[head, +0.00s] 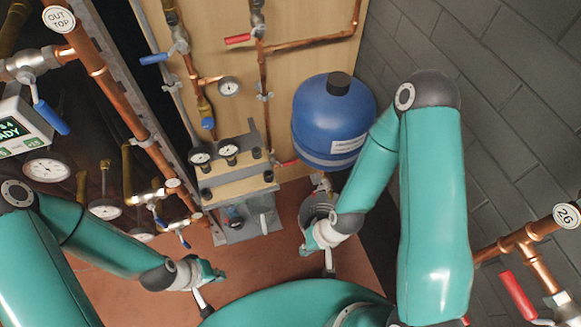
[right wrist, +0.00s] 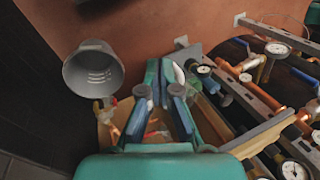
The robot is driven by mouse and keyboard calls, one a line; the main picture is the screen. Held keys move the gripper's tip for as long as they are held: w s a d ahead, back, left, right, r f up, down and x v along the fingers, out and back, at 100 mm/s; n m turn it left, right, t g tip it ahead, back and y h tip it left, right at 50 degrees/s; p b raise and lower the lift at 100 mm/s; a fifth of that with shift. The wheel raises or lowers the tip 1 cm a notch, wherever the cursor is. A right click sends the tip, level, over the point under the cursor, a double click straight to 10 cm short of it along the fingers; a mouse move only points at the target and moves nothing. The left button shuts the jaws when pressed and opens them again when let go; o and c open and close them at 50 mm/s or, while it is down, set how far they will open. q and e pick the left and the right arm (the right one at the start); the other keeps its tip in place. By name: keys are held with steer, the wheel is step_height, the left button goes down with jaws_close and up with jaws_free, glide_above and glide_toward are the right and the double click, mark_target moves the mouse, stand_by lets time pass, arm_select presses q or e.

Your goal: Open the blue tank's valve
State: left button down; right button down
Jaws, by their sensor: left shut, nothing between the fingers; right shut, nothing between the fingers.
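The blue tank (head: 325,120) with a black top cap and a white label stands against the wooden panel in the head view. A small red lever (head: 286,163) shows at its lower left. In the right wrist view a small brass valve with red on it (right wrist: 105,108) sits beside a grey funnel-like cup (right wrist: 92,70); I cannot tell whether it is the tank's valve. My right gripper (head: 309,241) is shut and empty, below the tank; its fingers also show in the right wrist view (right wrist: 161,92). My left gripper (head: 216,272) is shut and empty, low over the reddish floor, away from the tank.
Copper pipes with blue-handled valves (head: 156,58) and a red-handled one (head: 238,39) run up the panel. A brick wall (head: 480,90) closes the right side. Reddish floor (head: 265,275) lies clear between my grippers.

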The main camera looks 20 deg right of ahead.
steer(key=w+d+f+m+t+h+b, duration=0.1)
steer(key=w+d+f+m+t+b, duration=0.3)
steer(key=w+f+m+t+b, duration=0.5)
steer(key=w+d+f+m+t+h+b, duration=0.2)
steer(key=w+f+m+t+b, duration=0.7)
steer(key=w+f+m+b, duration=0.6)
steer(key=d+m+b, duration=0.1)
steer(key=m+b, duration=0.8)
steer(key=b, duration=0.1)
steer(key=shift+w+d+f+m, duration=0.15)
steer(key=shift+d+m, duration=0.2)
steer(key=shift+m, duration=0.05)
